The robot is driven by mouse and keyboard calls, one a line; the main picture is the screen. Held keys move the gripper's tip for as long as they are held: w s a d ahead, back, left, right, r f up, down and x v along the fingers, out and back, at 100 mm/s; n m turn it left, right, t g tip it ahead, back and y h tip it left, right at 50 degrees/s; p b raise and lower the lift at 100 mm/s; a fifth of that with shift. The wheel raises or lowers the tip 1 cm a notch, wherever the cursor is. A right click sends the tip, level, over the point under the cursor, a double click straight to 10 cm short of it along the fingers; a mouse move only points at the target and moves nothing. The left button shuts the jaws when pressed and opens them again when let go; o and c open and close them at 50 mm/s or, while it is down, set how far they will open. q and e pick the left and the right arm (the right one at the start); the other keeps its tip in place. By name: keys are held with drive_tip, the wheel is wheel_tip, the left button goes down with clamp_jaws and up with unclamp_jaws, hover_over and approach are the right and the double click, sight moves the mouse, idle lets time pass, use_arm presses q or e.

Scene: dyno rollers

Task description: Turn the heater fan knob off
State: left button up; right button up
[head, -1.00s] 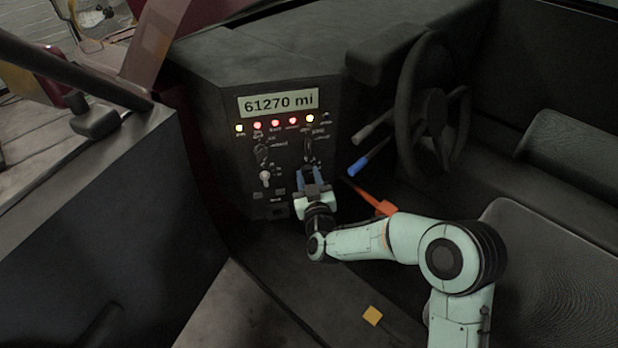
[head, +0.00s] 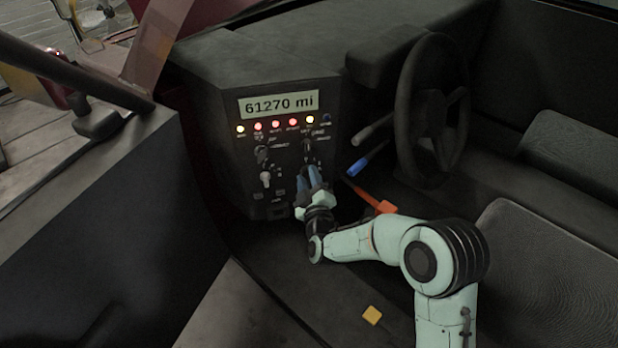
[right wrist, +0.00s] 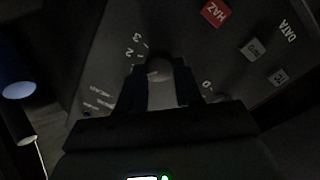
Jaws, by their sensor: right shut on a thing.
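The heater fan knob (right wrist: 160,72) shows in the right wrist view between my finger tips, with the marks 3 and 2 to its left and 0 to its right. My right gripper (right wrist: 159,88) is shut on it, a finger on each side. In the head view my right gripper (head: 311,177) is at the lower right of the dark control panel (head: 240,165), and its fingers hide the knob there. The knob's exact pointing is too dark to tell. My left gripper is in neither view.
The panel has a mileage display (head: 278,104), a row of lit lamps and a light-tipped knob (head: 265,179). A blue-tipped lever (head: 367,162), an orange lever (head: 372,198) and the steering wheel (head: 434,105) are to the right. A red HAZ button (right wrist: 214,13) is above the knob.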

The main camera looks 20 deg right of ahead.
drive_tip(key=n+p, duration=0.1)
drive_tip(key=n, duration=0.2)
drive_tip(key=shift+n, duration=0.4)
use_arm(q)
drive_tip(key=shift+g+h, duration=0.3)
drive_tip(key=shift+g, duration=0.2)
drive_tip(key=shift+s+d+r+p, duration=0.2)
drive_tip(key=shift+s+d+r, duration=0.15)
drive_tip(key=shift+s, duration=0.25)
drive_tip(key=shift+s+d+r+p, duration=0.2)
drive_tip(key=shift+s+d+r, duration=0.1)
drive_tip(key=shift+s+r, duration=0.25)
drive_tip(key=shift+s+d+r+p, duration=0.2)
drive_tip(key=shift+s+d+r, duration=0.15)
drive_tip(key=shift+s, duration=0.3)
use_arm(e)
drive_tip(key=shift+n, duration=1.6)
drive_tip(key=shift+f, duration=0.1)
drive_tip(key=o, duration=1)
drive_tip(key=shift+o, duration=0.2)
drive_tip(key=shift+s, duration=0.15)
